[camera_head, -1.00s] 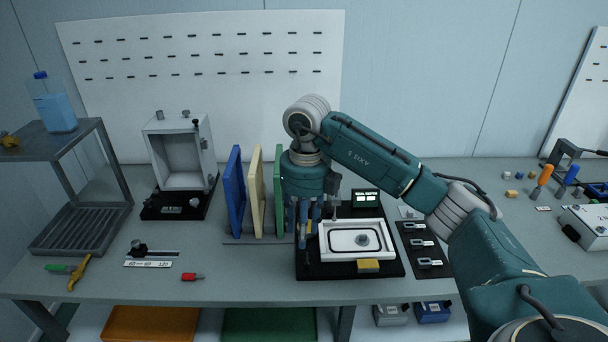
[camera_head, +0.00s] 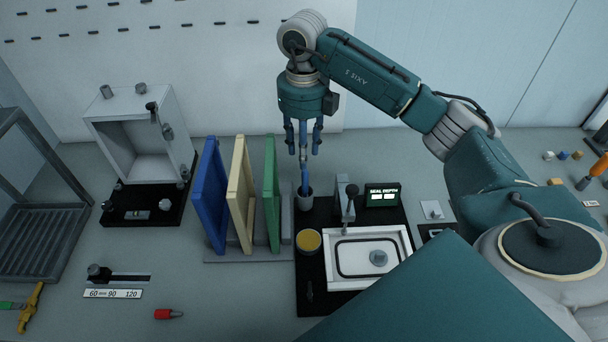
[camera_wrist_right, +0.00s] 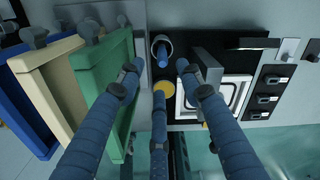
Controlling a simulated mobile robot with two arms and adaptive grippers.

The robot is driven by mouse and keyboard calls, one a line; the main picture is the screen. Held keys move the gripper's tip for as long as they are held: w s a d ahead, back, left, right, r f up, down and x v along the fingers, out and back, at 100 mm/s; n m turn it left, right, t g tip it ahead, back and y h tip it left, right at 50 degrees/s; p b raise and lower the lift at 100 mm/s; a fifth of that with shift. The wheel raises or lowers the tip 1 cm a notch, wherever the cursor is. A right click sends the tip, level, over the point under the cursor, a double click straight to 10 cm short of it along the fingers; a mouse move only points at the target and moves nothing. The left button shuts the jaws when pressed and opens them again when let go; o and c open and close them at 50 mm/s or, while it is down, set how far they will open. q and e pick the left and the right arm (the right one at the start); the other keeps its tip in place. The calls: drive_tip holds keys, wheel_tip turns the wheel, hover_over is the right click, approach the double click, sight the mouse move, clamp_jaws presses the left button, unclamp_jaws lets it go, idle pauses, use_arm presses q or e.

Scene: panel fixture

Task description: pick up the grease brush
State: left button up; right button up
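The grease brush appears to be the blue-handled item (camera_head: 305,181) standing upright in a small grey cup (camera_head: 304,201) at the back left of the black board. Its lower end is hidden in the cup. In the right wrist view the blue handle (camera_wrist_right: 164,55) shows end-on inside the cup, just beyond the fingertips. My right gripper (camera_head: 303,142) points down above the handle. Its three blue fingers are spread and empty, and they also show in the right wrist view (camera_wrist_right: 160,75). My left gripper is out of view.
Blue, cream and green panels (camera_head: 269,190) stand in a rack just left of the cup. A yellow-topped round tin (camera_head: 308,241), a grey upright block (camera_head: 343,190), a small display (camera_head: 382,195) and a white framed plate (camera_head: 340,277) are close by.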

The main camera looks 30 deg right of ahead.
hover_over(305, 195)
drive_tip(key=f, duration=0.2)
drive_tip(key=f+p, duration=0.1)
drive_tip(key=f, duration=0.1)
drive_tip(key=shift+w+d+f, duration=0.1)
drive_tip(key=shift+w+d, duration=0.05)
drive_tip(key=shift+w, duration=0.15)
drive_tip(key=shift+f, duration=0.3)
wheel_tip(305, 195, down, 4)
drive_tip(key=shift+d+f+p, duration=0.1)
drive_tip(key=shift+f+p, duration=0.1)
drive_tip(key=shift+p, duration=1.05)
drive_tip(key=shift+f, duration=0.2)
clamp_jaws()
